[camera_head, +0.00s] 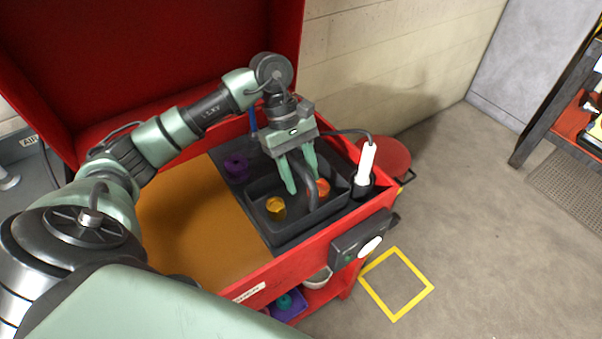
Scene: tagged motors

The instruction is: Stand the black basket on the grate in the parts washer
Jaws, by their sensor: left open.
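The black basket (292,228) is at the right end of the red parts washer (262,276). It looks upright, with a yellow part (275,207) and an orange part (321,187) inside. Its dark arched handle (312,194) rises in the middle. The basket seems to rest on the dark grate (228,190), but its underside is hidden. My left gripper (302,181) is open over the basket, its green fingertips close to the handle. I cannot tell whether they touch it. My right gripper is out of view.
A purple part (236,166) lies on the dark surface beside the basket. A white-handled tool (365,163) with a cable stands at the washer's right edge. The raised red lid (150,60) is behind my arm. A yellow floor square (396,284) is empty.

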